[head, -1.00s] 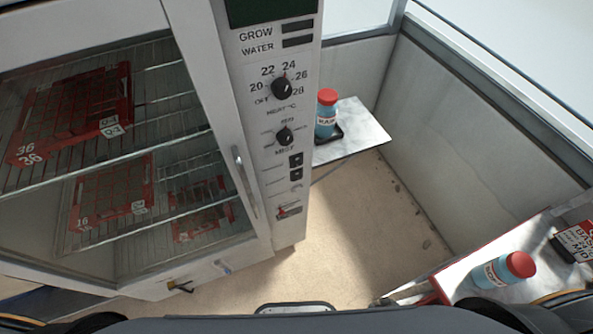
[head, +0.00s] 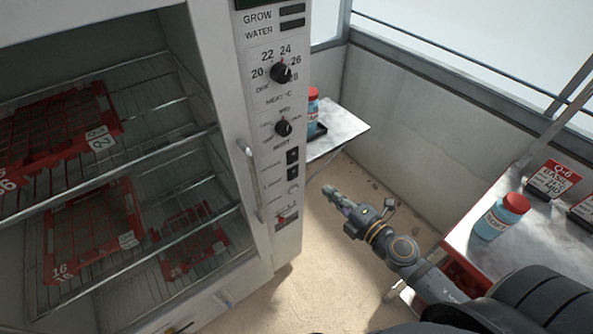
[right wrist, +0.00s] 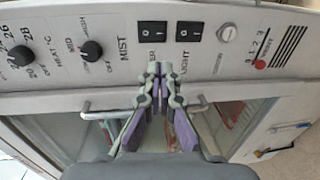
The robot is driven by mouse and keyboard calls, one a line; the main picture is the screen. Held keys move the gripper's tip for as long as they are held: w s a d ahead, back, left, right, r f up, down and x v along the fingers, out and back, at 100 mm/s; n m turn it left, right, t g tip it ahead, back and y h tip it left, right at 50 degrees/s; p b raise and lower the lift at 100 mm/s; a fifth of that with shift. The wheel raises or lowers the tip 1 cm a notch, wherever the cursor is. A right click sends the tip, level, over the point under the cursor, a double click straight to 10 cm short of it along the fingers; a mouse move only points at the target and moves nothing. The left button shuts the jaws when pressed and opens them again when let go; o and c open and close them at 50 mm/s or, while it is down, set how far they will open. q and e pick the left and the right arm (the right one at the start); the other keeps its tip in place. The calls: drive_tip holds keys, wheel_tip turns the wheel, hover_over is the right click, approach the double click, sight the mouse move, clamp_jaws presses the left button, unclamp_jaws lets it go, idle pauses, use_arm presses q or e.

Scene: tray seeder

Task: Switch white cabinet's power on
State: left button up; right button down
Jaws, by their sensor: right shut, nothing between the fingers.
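The white cabinet (head: 228,120) stands at the left in the head view, with a control panel on its front right edge. The panel has two black rocker switches, an upper one (head: 292,156) and a lower one labelled LIGHT (head: 292,174). In the right wrist view, the switch beside the partly hidden label ending in "ER" (right wrist: 151,32) is near my right gripper (right wrist: 159,70); the LIGHT switch (right wrist: 188,31) is beside it. My right gripper is shut and empty, and it shows in the head view (head: 330,192) to the right of the panel. My left gripper is out of view.
The panel has a heat knob (head: 281,72), a mist knob (head: 283,128) and a red lever (head: 282,218). A door handle (head: 250,178) sticks out beside it. A small shelf (head: 338,127) holds a blue bottle (head: 313,108). Another blue bottle (head: 490,222) stands on the right bench.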

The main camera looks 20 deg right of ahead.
drive_tip(key=p, duration=0.3)
approach(294, 161)
drive_tip(key=x, duration=0.6)
drive_tip(key=shift+d, duration=0.1)
drive_tip(key=shift+w+a+f, duration=0.1)
drive_tip(key=shift+w+a, duration=0.1)
drive_tip(key=shift+w, duration=0.25)
